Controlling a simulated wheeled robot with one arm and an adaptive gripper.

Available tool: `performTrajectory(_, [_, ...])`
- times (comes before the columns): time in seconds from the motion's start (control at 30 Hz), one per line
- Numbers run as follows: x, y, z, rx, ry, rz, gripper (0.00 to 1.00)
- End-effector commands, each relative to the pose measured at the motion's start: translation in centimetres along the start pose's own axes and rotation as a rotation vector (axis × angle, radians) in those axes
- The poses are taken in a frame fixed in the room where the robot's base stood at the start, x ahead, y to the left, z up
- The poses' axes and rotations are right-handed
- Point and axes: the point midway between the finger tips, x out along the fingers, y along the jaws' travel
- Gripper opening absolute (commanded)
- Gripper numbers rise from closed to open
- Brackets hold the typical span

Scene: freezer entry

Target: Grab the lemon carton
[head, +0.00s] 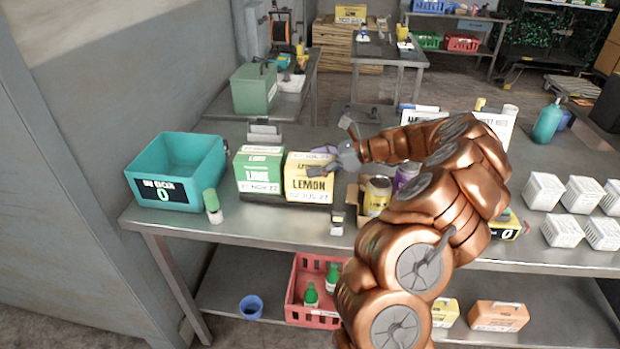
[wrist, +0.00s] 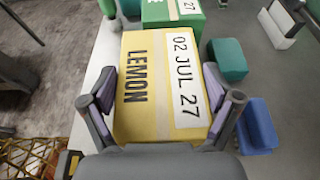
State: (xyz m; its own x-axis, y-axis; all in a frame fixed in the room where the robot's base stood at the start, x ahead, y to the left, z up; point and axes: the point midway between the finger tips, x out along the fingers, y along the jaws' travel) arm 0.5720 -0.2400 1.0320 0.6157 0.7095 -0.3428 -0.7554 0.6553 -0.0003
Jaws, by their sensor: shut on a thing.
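The yellow lemon carton (head: 308,182) stands on the metal table, right beside the green and white lime carton (head: 258,172). In the wrist view the lemon carton (wrist: 160,90) fills the middle, with "LEMON" and "02 JUL 27" on its top. My gripper (head: 325,164) reaches it from the right at its top. In the wrist view my gripper (wrist: 160,95) has a purple-padded finger on each side of the carton, shut on it. The lime carton (wrist: 172,12) shows just beyond it. Whether the lemon carton still touches the table is hard to tell.
A teal bin (head: 178,170) marked 0 stands at the table's left end, with a green-capped bottle (head: 212,206) before it. Several white boxes (head: 562,232) are at the right. A red crate (head: 312,290) sits on the lower shelf.

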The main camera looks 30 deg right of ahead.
Motion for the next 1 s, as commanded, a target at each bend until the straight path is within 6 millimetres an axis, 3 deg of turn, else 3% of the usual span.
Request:
performTrajectory(0.3, [0.0,0.0,0.1,0.000,-0.001,0.000,0.19])
performTrajectory(0.67, [-0.2,0.0,0.7,-0.001,-0.001,0.000,0.19])
performTrajectory(0.87, [-1.3,0.1,3.6,-0.006,-0.002,0.001,0.19])
performTrajectory(1.0, [-2.5,-0.1,6.6,-0.007,-0.001,-0.004,0.19])
